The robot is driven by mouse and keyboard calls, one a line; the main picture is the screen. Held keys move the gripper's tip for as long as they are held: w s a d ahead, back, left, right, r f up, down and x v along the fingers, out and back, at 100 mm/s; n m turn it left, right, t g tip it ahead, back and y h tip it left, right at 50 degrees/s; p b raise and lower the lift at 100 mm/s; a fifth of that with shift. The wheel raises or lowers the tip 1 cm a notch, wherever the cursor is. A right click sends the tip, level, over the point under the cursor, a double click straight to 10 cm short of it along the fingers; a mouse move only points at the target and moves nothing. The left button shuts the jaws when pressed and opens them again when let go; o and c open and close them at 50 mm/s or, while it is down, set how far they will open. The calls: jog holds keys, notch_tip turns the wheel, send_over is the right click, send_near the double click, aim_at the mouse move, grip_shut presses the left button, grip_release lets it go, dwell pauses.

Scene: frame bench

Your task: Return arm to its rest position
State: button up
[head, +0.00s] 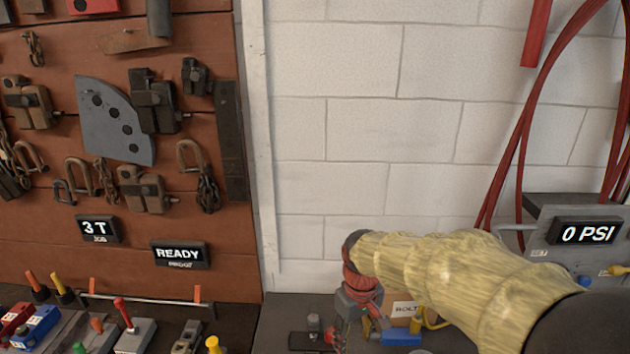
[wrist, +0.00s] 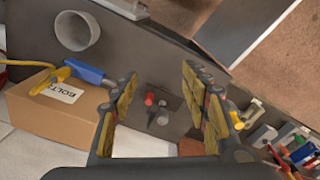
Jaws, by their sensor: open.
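My arm (head: 450,280), in a yellowish sleeve, reaches in from the lower right of the head view. My gripper (wrist: 157,85) shows in the wrist view with its two yellow-padded fingers spread apart and nothing between them. In the head view the gripper (head: 350,318) hangs low over the bench, partly hidden by the wrist. Below the open fingers in the wrist view lies the dark bench top with a small red-tipped item (wrist: 149,99).
A cardboard box labelled BOLT (wrist: 55,110) with a blue-and-yellow tool (wrist: 85,72) stands beside the gripper. A grey cup (wrist: 76,30) is nearby. Colored-handled tools (head: 125,315) crowd the bench at left. Red hoses (head: 520,140) hang at right. The upper middle is clear before a white wall.

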jog(key=s+d+r+m+t+b, duration=0.2)
jog(key=s+d, duration=0.3)
jog(key=s, duration=0.4)
jog(key=s+d+r+m+t+b, duration=0.2)
jog(key=s+d+b, duration=0.3)
jog(key=s, duration=0.5)
jog(key=shift+s+r+m+t, duration=0.15)
jog(key=shift+m+t, duration=0.55)
